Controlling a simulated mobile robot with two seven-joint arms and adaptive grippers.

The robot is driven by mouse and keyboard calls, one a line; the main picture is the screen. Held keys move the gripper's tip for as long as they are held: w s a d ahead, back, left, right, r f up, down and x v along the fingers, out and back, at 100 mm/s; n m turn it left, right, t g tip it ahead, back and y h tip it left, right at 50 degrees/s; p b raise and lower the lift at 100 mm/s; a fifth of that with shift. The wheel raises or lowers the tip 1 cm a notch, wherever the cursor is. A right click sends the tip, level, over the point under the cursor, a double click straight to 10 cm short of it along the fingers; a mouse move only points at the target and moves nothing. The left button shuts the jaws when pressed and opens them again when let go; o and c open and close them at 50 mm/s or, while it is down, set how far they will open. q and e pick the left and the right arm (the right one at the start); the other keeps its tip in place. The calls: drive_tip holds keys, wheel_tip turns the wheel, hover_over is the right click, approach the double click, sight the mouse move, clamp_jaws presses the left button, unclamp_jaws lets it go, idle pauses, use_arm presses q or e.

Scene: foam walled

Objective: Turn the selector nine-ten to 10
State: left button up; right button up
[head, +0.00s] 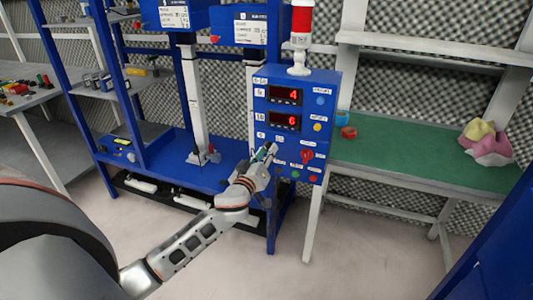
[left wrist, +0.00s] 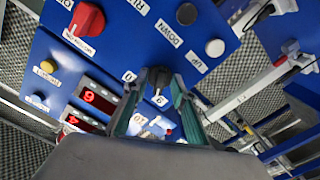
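The blue control panel (head: 290,120) carries displays reading 4 and 6. In the left wrist view, a black selector knob (left wrist: 159,77) has a label at its left that seems to end in 0 and a label like 9 below it. My left gripper (left wrist: 157,90) is open, with its green-padded fingers on either side of this knob; I cannot tell whether they touch it. In the head view, the left gripper (head: 268,154) is at the panel's lower left and hides the knob. A second black knob (left wrist: 151,134) shows deeper between the fingers. My right gripper is not in view.
A red knob (left wrist: 87,20) and grey buttons lie close by on the panel. Blue shelving (head: 100,70) stands to the left.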

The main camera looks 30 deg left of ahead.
use_arm(q)
clamp_jaws()
drive_tip(key=shift+a+m+p, duration=0.1)
drive_tip(key=shift+m+p, duration=1.65)
drive_tip(key=shift+m, duration=4.25)
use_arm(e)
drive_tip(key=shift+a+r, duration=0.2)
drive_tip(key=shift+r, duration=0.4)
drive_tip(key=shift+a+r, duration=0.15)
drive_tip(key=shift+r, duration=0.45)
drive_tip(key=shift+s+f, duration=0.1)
use_arm(q)
unclamp_jaws()
